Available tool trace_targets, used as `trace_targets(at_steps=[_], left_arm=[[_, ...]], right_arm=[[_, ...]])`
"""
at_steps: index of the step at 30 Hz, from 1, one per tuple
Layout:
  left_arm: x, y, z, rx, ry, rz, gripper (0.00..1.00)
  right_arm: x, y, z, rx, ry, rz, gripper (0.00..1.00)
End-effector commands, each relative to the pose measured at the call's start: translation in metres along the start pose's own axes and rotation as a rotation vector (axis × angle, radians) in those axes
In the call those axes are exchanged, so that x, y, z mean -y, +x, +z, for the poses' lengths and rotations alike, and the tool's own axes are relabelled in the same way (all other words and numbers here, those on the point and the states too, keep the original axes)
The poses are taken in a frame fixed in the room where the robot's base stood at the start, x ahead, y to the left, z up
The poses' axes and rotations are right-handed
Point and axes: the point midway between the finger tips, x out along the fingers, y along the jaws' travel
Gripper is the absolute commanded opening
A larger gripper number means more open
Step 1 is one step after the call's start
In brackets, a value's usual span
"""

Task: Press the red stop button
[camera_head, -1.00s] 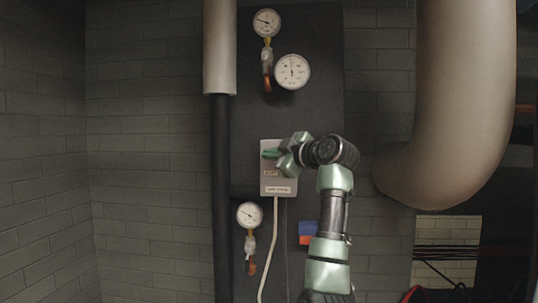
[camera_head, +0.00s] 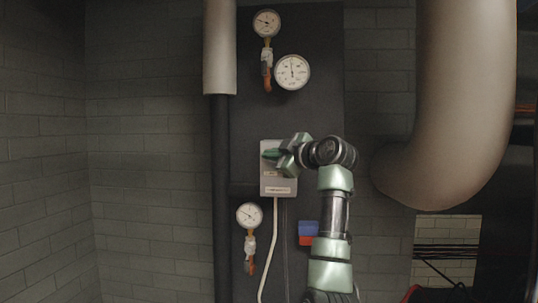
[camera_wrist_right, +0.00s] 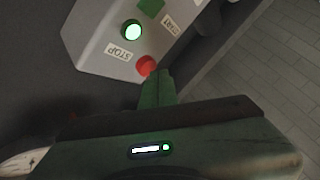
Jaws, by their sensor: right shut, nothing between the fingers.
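A light grey control box (camera_head: 277,187) is fixed to the dark panel, with a white cable running down from it. In the right wrist view, the box (camera_wrist_right: 95,35) carries a red button (camera_wrist_right: 146,65) next to a STOP label (camera_wrist_right: 118,52). A lit green button (camera_wrist_right: 132,31) and a green square (camera_wrist_right: 152,7) near a START label (camera_wrist_right: 173,27) are also on it. My right gripper (camera_head: 270,154) is shut and empty in front of the box. Its fingertips (camera_wrist_right: 158,78) are right at the red button and overlap its edge; I cannot tell whether they touch it.
Two gauges (camera_head: 292,72) (camera_head: 267,23) hang above the box, and another gauge (camera_head: 250,215) is below left. A vertical pipe (camera_head: 220,50) is to the left. A large bent pipe (camera_head: 465,100) fills the right. A blue and red item (camera_head: 308,234) sits below the box.

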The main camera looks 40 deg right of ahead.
Motion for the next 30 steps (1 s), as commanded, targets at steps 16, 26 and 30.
trace_targets(at_steps=[16,26,30], left_arm=[[0.0003,-0.0044,-0.0003,0.0,0.0,0.0,0.36],[0.0004,-0.0063,-0.0005,0.0,0.0,0.0,0.36],[0.0005,-0.0062,-0.0004,0.0,0.0,0.0,0.36]], right_arm=[[-0.0029,0.0035,0.0028,0.002,0.0,-0.001,0.0],[-0.0044,0.0056,0.0043,0.0,0.0,0.001,0.0],[-0.0044,0.0056,0.0043,0.0,0.0,0.001,0.0]])
